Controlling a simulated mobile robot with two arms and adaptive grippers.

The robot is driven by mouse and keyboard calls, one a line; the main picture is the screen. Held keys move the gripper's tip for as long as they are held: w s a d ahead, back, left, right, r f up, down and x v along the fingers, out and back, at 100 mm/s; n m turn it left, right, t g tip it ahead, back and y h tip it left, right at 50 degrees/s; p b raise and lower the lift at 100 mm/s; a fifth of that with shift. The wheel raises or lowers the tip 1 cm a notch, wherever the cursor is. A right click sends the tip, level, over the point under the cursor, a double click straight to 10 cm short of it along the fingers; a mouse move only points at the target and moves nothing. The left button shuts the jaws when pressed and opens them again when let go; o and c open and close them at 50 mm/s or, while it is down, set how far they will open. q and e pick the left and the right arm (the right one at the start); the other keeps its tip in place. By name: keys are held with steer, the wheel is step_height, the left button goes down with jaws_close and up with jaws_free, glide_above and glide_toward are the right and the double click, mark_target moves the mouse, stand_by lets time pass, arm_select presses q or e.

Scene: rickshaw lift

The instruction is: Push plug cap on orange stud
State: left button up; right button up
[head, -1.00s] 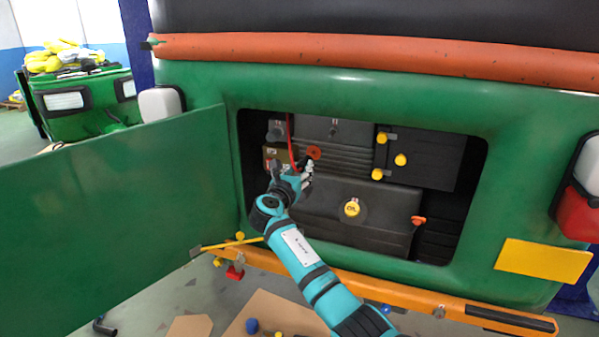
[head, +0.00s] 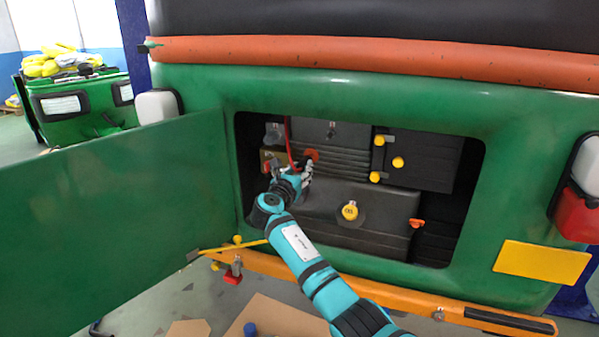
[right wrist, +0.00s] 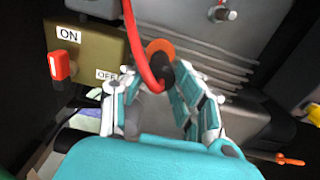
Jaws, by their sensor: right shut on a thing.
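The orange stud (head: 311,155) shows as an orange disc at the upper left of the engine bay. It also shows in the right wrist view (right wrist: 160,47), just beyond the fingertips. My right gripper (head: 303,172) reaches into the bay beside it. In the right wrist view its fingers (right wrist: 155,82) are around the black plug cap (right wrist: 161,75) at the end of a red cable (right wrist: 132,35). The cap lies in front of the orange disc and overlaps its lower part. I cannot tell whether they touch. My left gripper is not in view.
A brown box with ON and OFF labels (right wrist: 93,55) and a red switch (right wrist: 59,66) stands left of the gripper. The open green door (head: 130,210) is at left. Several yellow knobs and a yellow oil cap (head: 350,210) lie to the right.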

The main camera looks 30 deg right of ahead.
steer(key=shift+w+d, duration=0.45)
steer(key=shift+d, duration=0.15)
steer(key=shift+w+d, duration=0.15)
steer(key=shift+w, duration=0.05)
stand_by(1.6)
steer(key=shift+w+d, duration=0.2)
steer(key=shift+d, duration=0.05)
stand_by(0.9)
steer(key=o, duration=1.1)
steer(key=shift+c, duration=0.4)
